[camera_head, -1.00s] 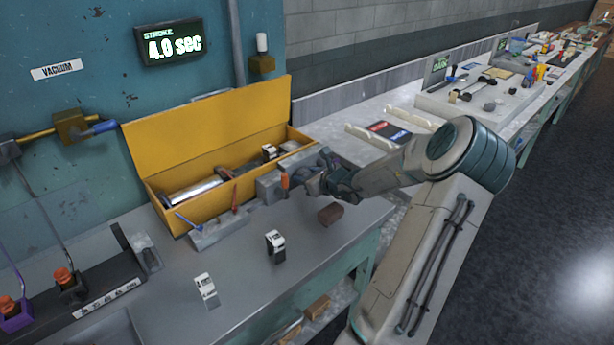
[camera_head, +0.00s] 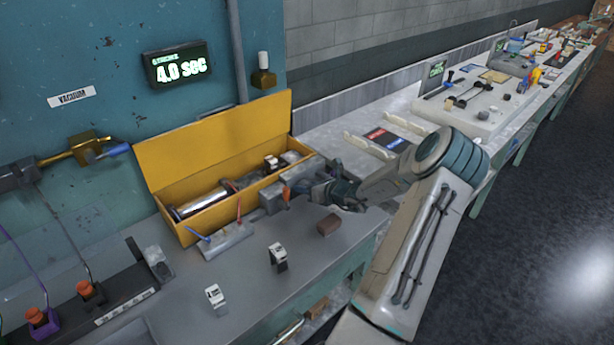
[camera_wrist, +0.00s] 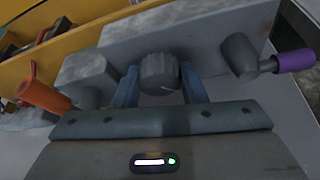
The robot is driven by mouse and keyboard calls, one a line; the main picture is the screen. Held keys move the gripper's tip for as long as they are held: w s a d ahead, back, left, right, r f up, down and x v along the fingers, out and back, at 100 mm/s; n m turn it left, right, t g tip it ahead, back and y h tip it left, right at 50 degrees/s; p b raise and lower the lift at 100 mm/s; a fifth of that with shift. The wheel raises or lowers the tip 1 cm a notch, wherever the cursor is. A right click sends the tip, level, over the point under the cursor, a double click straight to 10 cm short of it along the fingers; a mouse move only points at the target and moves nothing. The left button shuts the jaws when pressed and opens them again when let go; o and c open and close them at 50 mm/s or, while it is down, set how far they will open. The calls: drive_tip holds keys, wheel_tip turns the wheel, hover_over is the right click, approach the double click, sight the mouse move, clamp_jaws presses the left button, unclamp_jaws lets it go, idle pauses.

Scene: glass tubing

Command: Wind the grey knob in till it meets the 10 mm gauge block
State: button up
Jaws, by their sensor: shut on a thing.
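The grey knob (camera_wrist: 158,71) is ribbed and round, at the centre of the wrist view, in front of a grey metal block (camera_wrist: 190,35). My gripper (camera_wrist: 160,88) has its two blue-grey fingers on either side of the knob and is shut on it. In the head view my gripper (camera_head: 318,190) is at the grey fixture (camera_head: 272,198) by the yellow box, and the knob is hidden there. Two small white-and-black blocks, a nearer one (camera_head: 215,298) and a farther one (camera_head: 278,256), stand on the bench. I cannot read any size on them or tell which is 10 mm.
An orange handle (camera_wrist: 44,92) is left of the knob and a purple-handled lever (camera_wrist: 292,60) right of it. An open yellow box (camera_head: 185,228) holding tools stands behind. A brown block (camera_head: 328,225) lies in front of the fixture. The bench front is mostly clear.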

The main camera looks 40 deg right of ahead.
drive_tip(key=m+p, duration=0.1)
drive_tip(key=y+p, duration=0.1)
drive_tip(key=p, duration=0.1)
drive_tip(key=shift+d+r+m, duration=0.1)
drive_tip(key=shift+r+m, duration=0.1)
drive_tip(key=shift+m, duration=0.2)
drive_tip(key=shift+f+m+y+p, duration=0.25)
drive_tip(key=shift+m+y+p, duration=0.35)
drive_tip(key=shift+m+y, duration=0.6)
drive_tip(key=shift+m+t, duration=0.3)
drive_tip(key=o, duration=1)
drive_tip(key=shift+d, duration=0.1)
